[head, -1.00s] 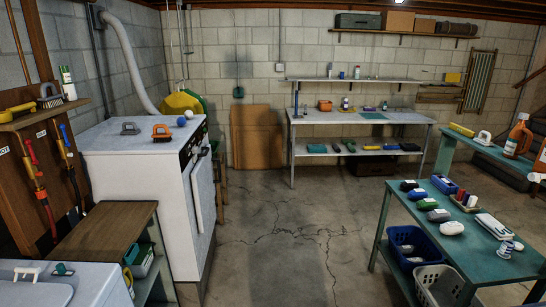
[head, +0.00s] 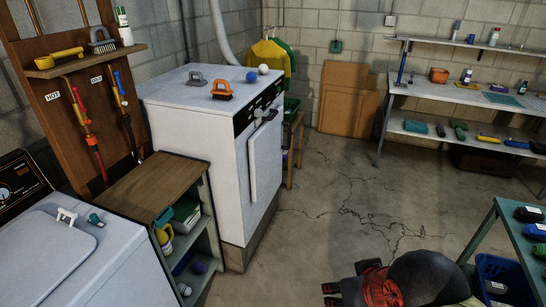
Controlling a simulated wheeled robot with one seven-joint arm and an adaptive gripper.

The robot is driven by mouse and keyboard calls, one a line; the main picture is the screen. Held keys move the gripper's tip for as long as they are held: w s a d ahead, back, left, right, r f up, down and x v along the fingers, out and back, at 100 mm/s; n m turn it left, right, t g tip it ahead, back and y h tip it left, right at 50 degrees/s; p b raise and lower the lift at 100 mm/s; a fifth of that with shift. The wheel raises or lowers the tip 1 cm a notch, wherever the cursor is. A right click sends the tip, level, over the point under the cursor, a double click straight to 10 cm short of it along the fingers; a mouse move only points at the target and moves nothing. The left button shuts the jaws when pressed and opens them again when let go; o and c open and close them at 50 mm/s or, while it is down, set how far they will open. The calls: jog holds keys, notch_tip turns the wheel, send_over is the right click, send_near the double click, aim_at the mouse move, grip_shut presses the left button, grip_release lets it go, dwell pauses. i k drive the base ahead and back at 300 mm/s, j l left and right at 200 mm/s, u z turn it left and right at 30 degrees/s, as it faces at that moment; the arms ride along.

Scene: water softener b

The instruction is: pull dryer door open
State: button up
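The white dryer (head: 200,148) stands left of centre in the head view, its front facing right. Its door (head: 265,160) is a pale rectangular panel on that front, seen at a steep angle. It appears to lie against the front, with no clear gap. A light handle-like part (head: 266,116) shows near the door's top, below the dark control strip (head: 256,106). My gripper (head: 330,295) is at the bottom, dark with red parts, pointing left. It is apart from the door, in front of and below it. Its fingers are too small and dark to read.
A low shelf unit (head: 158,188) and a white washer (head: 75,258) stand left of the dryer. Brushes and balls lie on the dryer top. A green table (head: 505,225) is at the right. Cracked floor (head: 345,205) before the dryer is clear.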

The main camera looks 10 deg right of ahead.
aim_at(265, 147)
jog(key=i+l+u, duration=0.15)
jog(key=u, duration=0.3)
jog(key=i+l+u, duration=0.8)
jog(key=l, duration=0.35)
jog(key=i+l, duration=0.25)
jog(key=l, duration=0.15)
jog(key=i+l, duration=0.2)
jog(key=l, duration=0.2)
jog(key=i+l, duration=0.25)
jog(key=l, duration=0.15)
jog(key=i+l, duration=0.2)
jog(key=l, duration=0.25)
jog(key=j+u, duration=0.05)
